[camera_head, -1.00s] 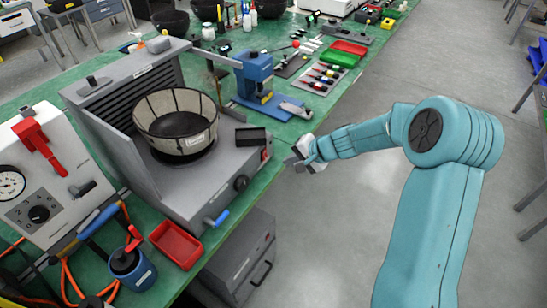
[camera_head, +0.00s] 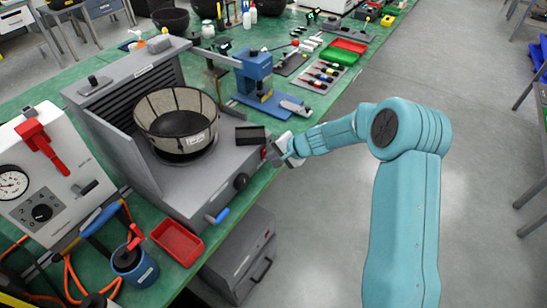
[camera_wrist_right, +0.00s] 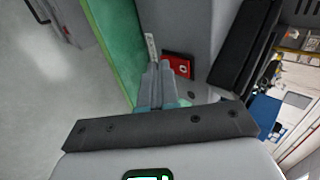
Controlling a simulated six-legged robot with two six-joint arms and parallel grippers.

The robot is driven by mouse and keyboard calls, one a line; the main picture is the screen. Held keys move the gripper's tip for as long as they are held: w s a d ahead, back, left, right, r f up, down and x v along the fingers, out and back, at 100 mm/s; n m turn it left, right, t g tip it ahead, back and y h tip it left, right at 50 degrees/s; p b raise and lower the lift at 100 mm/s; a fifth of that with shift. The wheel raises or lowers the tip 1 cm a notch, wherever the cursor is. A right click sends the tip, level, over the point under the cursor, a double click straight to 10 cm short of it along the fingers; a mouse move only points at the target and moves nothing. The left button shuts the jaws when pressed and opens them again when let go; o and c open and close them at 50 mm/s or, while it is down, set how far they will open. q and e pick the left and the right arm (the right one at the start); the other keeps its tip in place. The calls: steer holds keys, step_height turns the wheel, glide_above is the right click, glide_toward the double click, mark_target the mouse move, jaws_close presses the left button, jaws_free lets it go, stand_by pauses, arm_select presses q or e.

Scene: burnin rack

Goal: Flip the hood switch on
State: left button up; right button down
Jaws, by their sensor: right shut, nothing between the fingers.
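The grey hood unit (camera_head: 205,185) stands on the green bench at the left, with a slatted back panel and a mesh basket on top. Its red switch (camera_head: 264,153) sits on the front face at the right end, partly hidden by my right gripper (camera_head: 274,154). In the right wrist view the red switch (camera_wrist_right: 180,66) sits in a dark recess just right of the fingertips. The right gripper (camera_wrist_right: 153,72) is shut and empty, close beside the switch; I cannot tell whether it touches. My left gripper is not in view.
A black box (camera_head: 251,135) lies on the hood top near the switch. A dark knob (camera_head: 241,181) and a blue-handled lever (camera_head: 217,216) are farther along the front. A red tray (camera_head: 178,242) and a blue press (camera_head: 257,75) flank the hood.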

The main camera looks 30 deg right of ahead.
steer(key=shift+w+f+b, duration=0.15)
steer(key=shift+f+b, duration=0.55)
steer(key=shift+b, duration=0.25)
steer(key=shift+w+r+p, duration=0.1)
steer(key=shift+r+p, duration=0.4)
steer(key=shift+p, duration=0.25)
steer(key=shift+r+p, duration=0.55)
steer(key=shift+r, duration=0.4)
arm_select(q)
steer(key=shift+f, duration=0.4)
arm_select(e)
steer(key=shift+f, duration=0.1)
